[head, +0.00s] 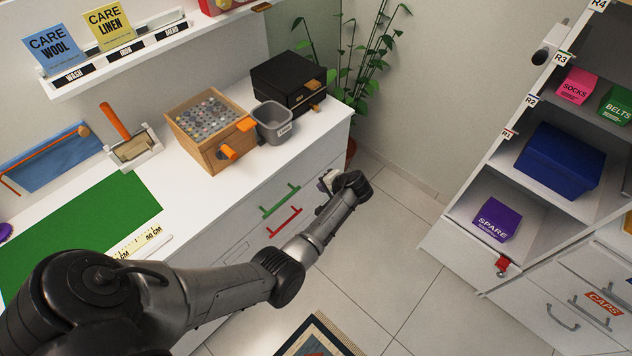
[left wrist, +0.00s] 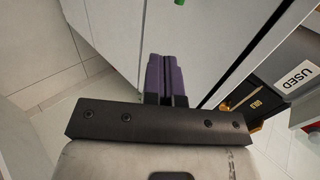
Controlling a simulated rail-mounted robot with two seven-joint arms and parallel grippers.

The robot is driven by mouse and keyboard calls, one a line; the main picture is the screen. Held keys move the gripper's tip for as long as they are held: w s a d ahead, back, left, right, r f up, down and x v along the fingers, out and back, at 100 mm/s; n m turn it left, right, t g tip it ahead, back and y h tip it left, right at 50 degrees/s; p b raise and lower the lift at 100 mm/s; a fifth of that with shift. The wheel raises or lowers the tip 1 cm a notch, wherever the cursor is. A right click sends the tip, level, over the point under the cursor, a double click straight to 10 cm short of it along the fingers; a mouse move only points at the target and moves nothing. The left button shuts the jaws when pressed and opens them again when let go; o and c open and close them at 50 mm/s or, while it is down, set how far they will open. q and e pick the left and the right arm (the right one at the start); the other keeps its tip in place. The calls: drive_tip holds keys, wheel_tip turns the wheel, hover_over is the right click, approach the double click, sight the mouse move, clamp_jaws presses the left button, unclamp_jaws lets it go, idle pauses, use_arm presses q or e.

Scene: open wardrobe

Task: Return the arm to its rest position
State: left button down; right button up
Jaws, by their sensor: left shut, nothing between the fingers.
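My left arm reaches from the lower left across the head view. Its gripper (head: 326,182) is beside the front of the white counter, close to the drawer fronts, and is mostly hidden by the wrist. In the left wrist view the purple-padded fingers (left wrist: 165,72) are pressed together with nothing between them. They point toward pale cabinet panels, and I cannot tell the exact gap. My right gripper is in neither view.
The white counter (head: 188,190) carries a wooden box (head: 208,140), grey bin (head: 272,122) and black box (head: 288,85). Green (head: 280,201) and red (head: 284,222) handles are near the arm. The wardrobe shelves (head: 515,215) stand at right. Tiled floor (head: 405,260) lies open between.

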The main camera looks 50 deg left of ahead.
use_arm(q)
drive_tip(key=shift+v, duration=1.15)
